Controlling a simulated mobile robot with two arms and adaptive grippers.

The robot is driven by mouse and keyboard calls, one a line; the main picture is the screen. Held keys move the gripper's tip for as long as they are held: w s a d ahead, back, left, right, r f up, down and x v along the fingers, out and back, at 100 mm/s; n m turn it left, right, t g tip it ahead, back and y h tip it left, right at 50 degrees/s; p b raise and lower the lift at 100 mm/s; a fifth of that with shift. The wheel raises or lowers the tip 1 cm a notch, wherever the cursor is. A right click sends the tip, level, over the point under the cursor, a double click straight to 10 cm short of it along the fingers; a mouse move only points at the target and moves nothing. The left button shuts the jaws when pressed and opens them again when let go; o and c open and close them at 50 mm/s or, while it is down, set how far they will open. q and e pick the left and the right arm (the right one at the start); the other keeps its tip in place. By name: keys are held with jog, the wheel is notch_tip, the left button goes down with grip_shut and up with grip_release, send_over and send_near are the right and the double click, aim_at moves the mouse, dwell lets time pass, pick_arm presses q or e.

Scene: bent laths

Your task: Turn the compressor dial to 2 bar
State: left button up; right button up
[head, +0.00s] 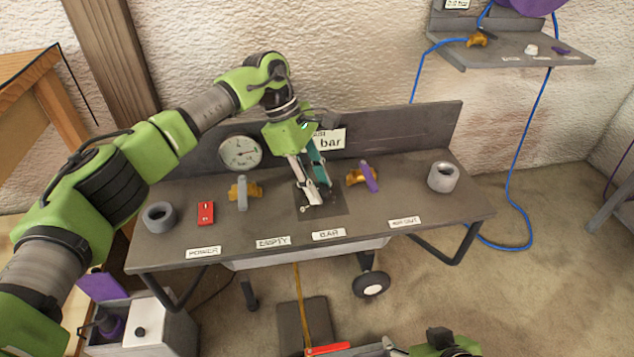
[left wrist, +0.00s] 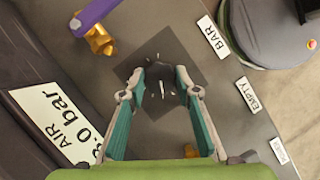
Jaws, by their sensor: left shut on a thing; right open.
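The compressor dial (left wrist: 161,73) is a dark knob on a dark square plate (left wrist: 190,58), with pale marks around it. My left gripper (head: 317,199) points down at the plate behind the BAR label (head: 328,234). My right gripper (head: 398,347) is partly visible at the bottom edge, empty and away from the bench.
On the grey bench (head: 290,220) are a grey ring (head: 159,217), a red switch (head: 206,213), a brass valve with grey lever (head: 242,193), one with purple lever (head: 370,178), and another grey ring (head: 443,177). A blue hose (head: 527,130) hangs from the wall shelf (head: 515,48).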

pick_arm(q)
jog(key=shift+m, duration=0.5)
jog(key=o, duration=1.1)
jog(key=shift+r, duration=0.1)
jog(key=v, duration=1.1)
jog(key=shift+w+a+r, duration=0.2)
jog(key=shift+w+r, duration=0.1)
jog(key=shift+r, duration=0.05)
